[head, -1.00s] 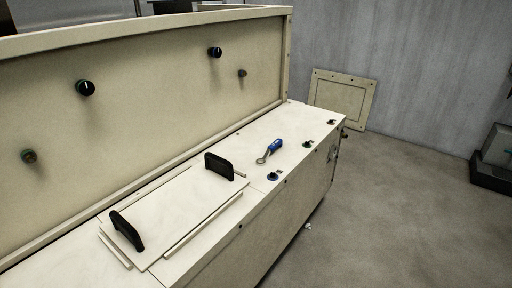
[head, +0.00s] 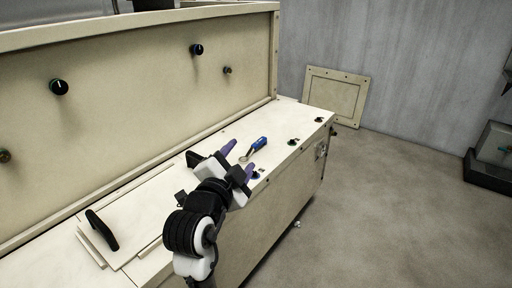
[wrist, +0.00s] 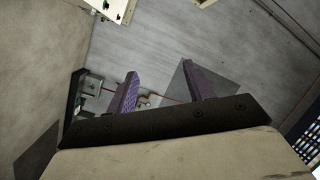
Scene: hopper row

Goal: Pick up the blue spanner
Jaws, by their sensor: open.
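The blue spanner (head: 254,148) lies flat on the cream bench top (head: 285,124) in the head view, blue handle towards the back right and metal ring end towards the front left. My gripper (head: 238,160) is open and empty, with purple fingertips, just left of and nearer than the spanner in the head view. I cannot tell its exact height above the bench. In the wrist view the two purple fingers (wrist: 160,88) are apart with nothing between them. The spanner does not show in the wrist view.
A cover plate with black handles (head: 102,230) lies on the bench, partly hidden by my arm. Dark fittings (head: 293,142) sit along the bench's front edge. A tall cream panel with knobs (head: 130,110) stands behind. A square panel (head: 335,97) leans on the wall.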

